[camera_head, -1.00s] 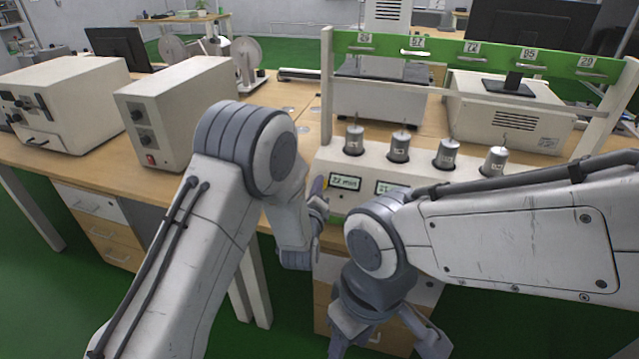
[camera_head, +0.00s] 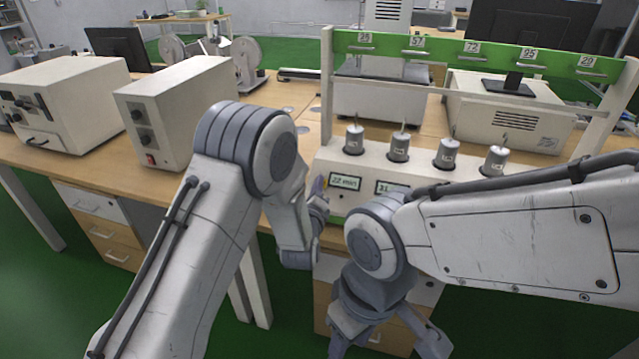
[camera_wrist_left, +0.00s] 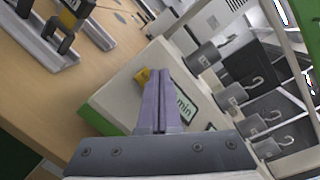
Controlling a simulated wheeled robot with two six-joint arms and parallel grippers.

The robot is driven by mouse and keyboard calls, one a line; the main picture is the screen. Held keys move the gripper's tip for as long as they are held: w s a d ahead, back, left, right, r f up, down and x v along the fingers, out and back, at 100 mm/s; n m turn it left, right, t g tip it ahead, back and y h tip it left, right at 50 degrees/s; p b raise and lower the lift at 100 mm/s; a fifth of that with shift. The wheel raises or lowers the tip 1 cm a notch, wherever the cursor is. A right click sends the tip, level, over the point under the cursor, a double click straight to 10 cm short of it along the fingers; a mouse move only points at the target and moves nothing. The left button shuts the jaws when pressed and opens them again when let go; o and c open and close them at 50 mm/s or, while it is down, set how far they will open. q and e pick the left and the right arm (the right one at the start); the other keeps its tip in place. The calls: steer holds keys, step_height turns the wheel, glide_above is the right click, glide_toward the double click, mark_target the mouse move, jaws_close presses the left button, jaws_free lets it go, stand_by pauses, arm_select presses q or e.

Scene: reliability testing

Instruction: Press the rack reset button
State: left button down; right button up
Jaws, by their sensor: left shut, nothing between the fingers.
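The rack has a pale base (camera_head: 330,160) with metal hook-topped cylinders on it, small displays on its front, and a green bar (camera_head: 440,50) above with numbered hooks. A small yellow button-like part sits at the base's left end; in the left wrist view this yellow part (camera_wrist_left: 142,76) is just left of my fingertips. My left gripper (camera_head: 318,186) is shut and empty at that end, and its fingers also show in the left wrist view (camera_wrist_left: 160,76). I cannot tell whether they touch the yellow part. My right gripper (camera_head: 388,343) is open and empty, low in front of the drawers.
Two pale box instruments (camera_head: 180,105) stand on the wooden bench (camera_head: 290,120) to the left. Another pale unit (camera_head: 510,110) stands behind the rack. My right arm hides part of the rack's front. Some bench surface is clear left of the rack.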

arm_select(q)
steer(key=shift+w+d+f, duration=0.1)
steer(key=shift+w+f, duration=0.15)
steer(key=shift+f, duration=0.05)
steer(key=shift+w+f+b, duration=0.2)
steer(key=shift+f+b, duration=0.1)
steer(key=shift+b, duration=0.15)
stand_by(0.4)
steer(key=shift+r, duration=0.15)
steer(key=shift+s+r+p, duration=0.45)
steer(key=shift+s+r, duration=0.05)
stand_by(0.4)
steer(key=shift+s+a+r+p, duration=0.35)
steer(key=shift+s+r+p, duration=0.4)
steer(key=shift+r, duration=0.2)
steer(key=shift+s+a+r+p, duration=0.3)
steer(key=shift+s+r+p, duration=0.3)
steer(key=shift+s+r, duration=0.3)
